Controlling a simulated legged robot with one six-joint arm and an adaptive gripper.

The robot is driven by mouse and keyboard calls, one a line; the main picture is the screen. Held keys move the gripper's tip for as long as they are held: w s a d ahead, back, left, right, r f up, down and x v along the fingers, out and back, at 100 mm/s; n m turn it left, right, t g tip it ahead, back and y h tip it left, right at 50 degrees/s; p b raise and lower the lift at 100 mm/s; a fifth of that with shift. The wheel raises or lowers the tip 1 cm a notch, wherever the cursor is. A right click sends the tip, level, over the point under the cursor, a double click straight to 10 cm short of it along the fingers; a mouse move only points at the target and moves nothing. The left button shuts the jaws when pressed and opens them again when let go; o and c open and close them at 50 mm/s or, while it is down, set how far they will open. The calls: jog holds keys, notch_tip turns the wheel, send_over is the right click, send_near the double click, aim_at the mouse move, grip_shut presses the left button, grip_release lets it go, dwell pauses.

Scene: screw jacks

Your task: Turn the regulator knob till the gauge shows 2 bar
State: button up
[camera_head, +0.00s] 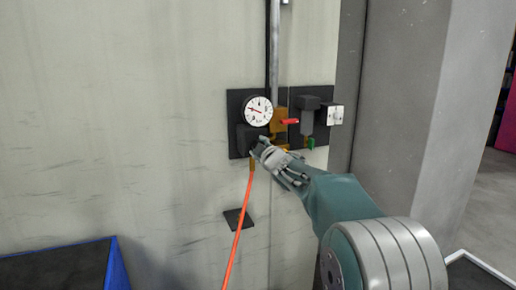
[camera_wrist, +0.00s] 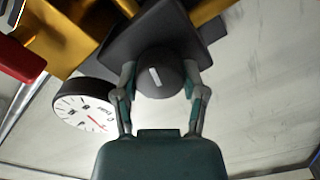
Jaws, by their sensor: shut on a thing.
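The regulator knob (camera_wrist: 160,76) is dark and round with a white mark, and it shows in the wrist view between my fingers. My gripper (camera_wrist: 160,92) is shut on it, with one finger on each side. In the head view my gripper (camera_head: 262,148) is at the lower part of the regulator (camera_head: 246,133), and the knob is mostly hidden behind it. The gauge (camera_head: 258,111) has a white round face and a red needle, and sits just above the regulator. It also shows tilted in the wrist view (camera_wrist: 84,112). The scale figures are too small to read.
A red lever (camera_head: 289,122) on a brass valve (camera_head: 279,125) is close to the right of the gauge. A grey filter unit (camera_head: 307,117) and a white square dial (camera_head: 335,115) are further right. An orange hose (camera_head: 238,230) hangs below the regulator. A grey pillar stands at right.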

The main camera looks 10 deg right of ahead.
jog(key=shift+f+m, duration=0.3)
jog(key=shift+f, duration=0.15)
jog(key=o, duration=1.1)
jog(key=shift+w, duration=0.1)
jog(key=shift+o, duration=0.2)
jog(key=shift+r, duration=0.25)
jog(key=shift+s+d, duration=0.1)
jog(key=shift+s, duration=0.15)
jog(key=s+d, duration=0.2)
jog(key=s, duration=0.9)
jog(key=shift+s, duration=0.15)
jog(key=shift+d, duration=0.1)
